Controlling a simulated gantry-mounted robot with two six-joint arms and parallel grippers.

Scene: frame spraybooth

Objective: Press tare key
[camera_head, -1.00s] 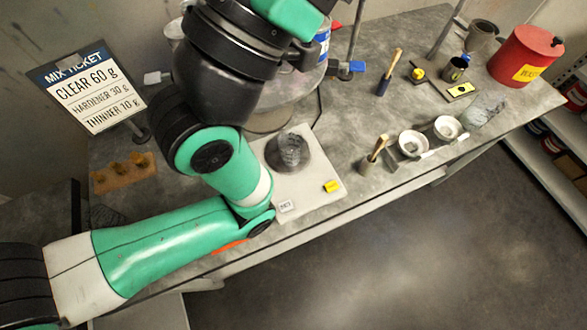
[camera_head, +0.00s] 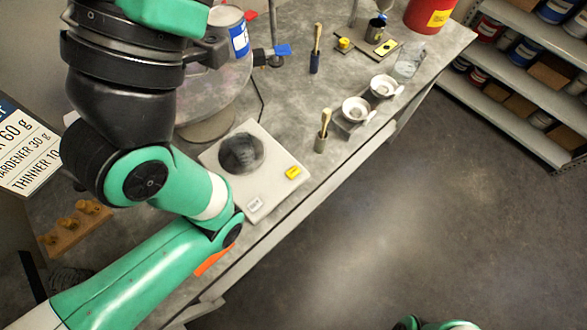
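A white scale (camera_head: 292,158) with a dark round pan (camera_head: 241,153) sits on the grey bench. A yellow key (camera_head: 293,173) and a small white key with dark lettering (camera_head: 255,204) are near its front edge. The lettering is too small to read, so I cannot tell which key is tare. My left arm crosses the left side, its elbow close to the scale's left edge, and covers part of the bench. Its gripper is not in view. Only a green piece of my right arm shows at the bottom edge, and its gripper is not in view.
Two white bowls (camera_head: 355,109) (camera_head: 383,86) and a brush in a holder (camera_head: 322,133) stand right of the scale. A can with a blue label (camera_head: 238,40) stands behind. A mix ticket sign (camera_head: 22,152) is at left. Shelves (camera_head: 522,80) are at right, with open floor in front.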

